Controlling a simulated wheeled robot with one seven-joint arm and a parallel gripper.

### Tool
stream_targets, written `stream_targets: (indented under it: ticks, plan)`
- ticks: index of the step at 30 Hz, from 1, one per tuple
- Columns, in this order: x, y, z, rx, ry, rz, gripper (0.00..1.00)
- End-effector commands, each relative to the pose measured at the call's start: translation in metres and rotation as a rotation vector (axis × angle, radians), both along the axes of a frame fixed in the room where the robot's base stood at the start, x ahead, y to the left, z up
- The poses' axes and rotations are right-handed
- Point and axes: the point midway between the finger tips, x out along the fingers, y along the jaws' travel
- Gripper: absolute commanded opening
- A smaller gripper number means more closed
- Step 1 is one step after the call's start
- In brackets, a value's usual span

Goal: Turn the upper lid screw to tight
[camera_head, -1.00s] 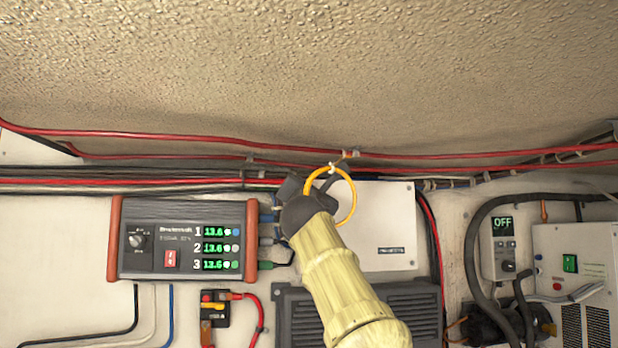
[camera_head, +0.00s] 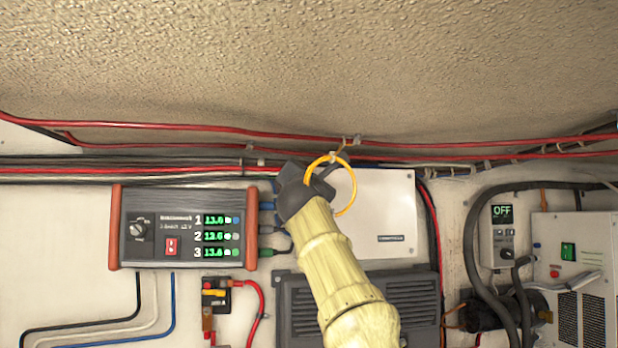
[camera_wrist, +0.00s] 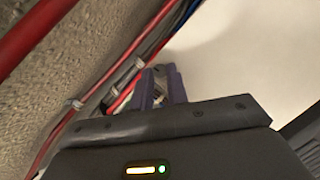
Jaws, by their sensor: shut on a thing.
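A white box with a flat lid (camera_head: 385,215) is fixed to the wall, right of my gripper. My gripper (camera_head: 293,178) is at the box's upper left corner and covers that corner in the head view. In the wrist view the two dark purple fingers (camera_wrist: 162,90) are close together beside the pale lid (camera_wrist: 240,50). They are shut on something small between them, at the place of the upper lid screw. The screw itself is mostly hidden, and its turn position cannot be seen.
Red cables (camera_head: 220,128) run along the ceiling edge just above my gripper. A yellow ring (camera_head: 351,190) shows beside it. A three-display monitor (camera_head: 150,255) with leads is on the left. A dark vented unit (camera_head: 410,300) is below the box. Thick hoses (camera_head: 470,240) are on the right.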

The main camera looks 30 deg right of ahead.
Motion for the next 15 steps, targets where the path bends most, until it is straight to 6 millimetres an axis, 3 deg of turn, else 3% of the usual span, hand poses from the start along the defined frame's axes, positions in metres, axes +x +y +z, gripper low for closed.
stream_targets:
  ticks: [6,15]
  plan:
    - [0.0008,0.0019,0.0025,0.160,-0.046,0.002,0.00]
    - [0.0004,0.0008,0.0010,0.186,-0.052,-0.001,0.00]
